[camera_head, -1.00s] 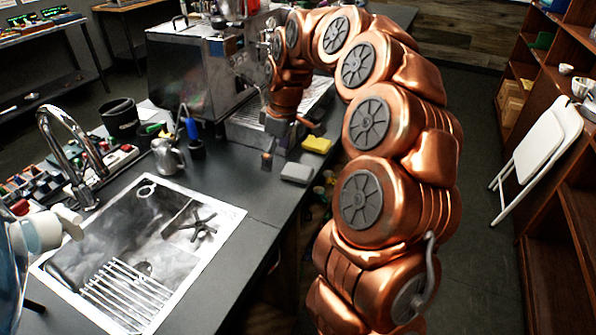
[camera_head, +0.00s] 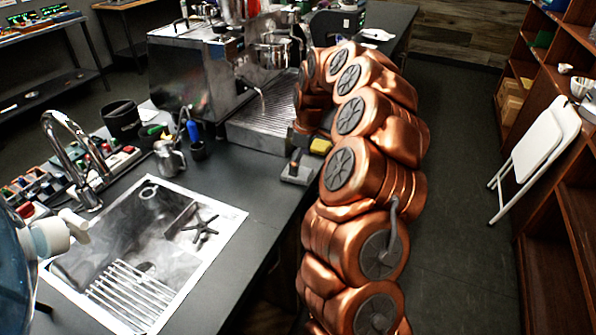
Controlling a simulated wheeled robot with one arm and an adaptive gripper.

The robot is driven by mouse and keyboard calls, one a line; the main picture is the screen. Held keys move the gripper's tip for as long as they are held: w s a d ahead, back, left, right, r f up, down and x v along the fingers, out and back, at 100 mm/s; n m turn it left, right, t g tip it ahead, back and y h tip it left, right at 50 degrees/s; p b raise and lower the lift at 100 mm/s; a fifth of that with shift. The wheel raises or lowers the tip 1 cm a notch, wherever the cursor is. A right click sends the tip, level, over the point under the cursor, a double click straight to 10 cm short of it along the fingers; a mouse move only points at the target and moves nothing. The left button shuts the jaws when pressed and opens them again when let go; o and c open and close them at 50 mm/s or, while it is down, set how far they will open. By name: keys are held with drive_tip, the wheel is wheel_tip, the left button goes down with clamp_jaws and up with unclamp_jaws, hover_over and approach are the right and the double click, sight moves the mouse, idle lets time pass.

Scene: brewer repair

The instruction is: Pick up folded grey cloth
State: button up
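The folded grey cloth (camera_head: 301,178) lies on the dark counter near its right edge, just in front of a yellow sponge (camera_head: 320,146). My gripper (camera_head: 294,166) points down at the cloth from above, and its finger overlaps the cloth's middle in the picture. I cannot tell whether the finger touches the cloth. Only one finger shows clearly, so the opening is hidden. My copper arm hides part of the sponge.
The espresso machine (camera_head: 205,75) and its drip tray (camera_head: 262,122) stand behind the cloth. A sink (camera_head: 140,250) is at the front left. A steel pitcher (camera_head: 168,158) stands left of the cloth. The counter (camera_head: 240,182) between them is clear.

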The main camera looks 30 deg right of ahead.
drive_tip(key=shift+w+f+p, duration=0.2)
drive_tip(key=shift+f+p, duration=0.3)
drive_tip(key=shift+f, duration=1.05)
drive_tip(key=shift+c, duration=0.3)
drive_tip(key=c, duration=1.1)
drive_tip(key=shift+o, duration=0.2)
drive_tip(key=shift+r+b, duration=1)
drive_tip(key=shift+r, duration=0.55)
drive_tip(key=shift+s+a+r, duration=0.1)
drive_tip(key=shift+a+r, duration=0.05)
drive_tip(key=shift+r, duration=0.05)
drive_tip(key=s+a+b, duration=0.1)
drive_tip(key=s+a, duration=0.2)
drive_tip(key=s, duration=0.1)
drive_tip(key=s+a+r+b, duration=0.1)
drive_tip(key=s+a+b, duration=0.1)
drive_tip(key=s+a, duration=0.1)
drive_tip(key=s+a+b, duration=0.2)
drive_tip(key=s+a, duration=0.2)
drive_tip(key=shift+s+a+r, duration=0.25)
drive_tip(key=shift+s+a, duration=0.05)
drive_tip(key=shift+s, duration=0.05)
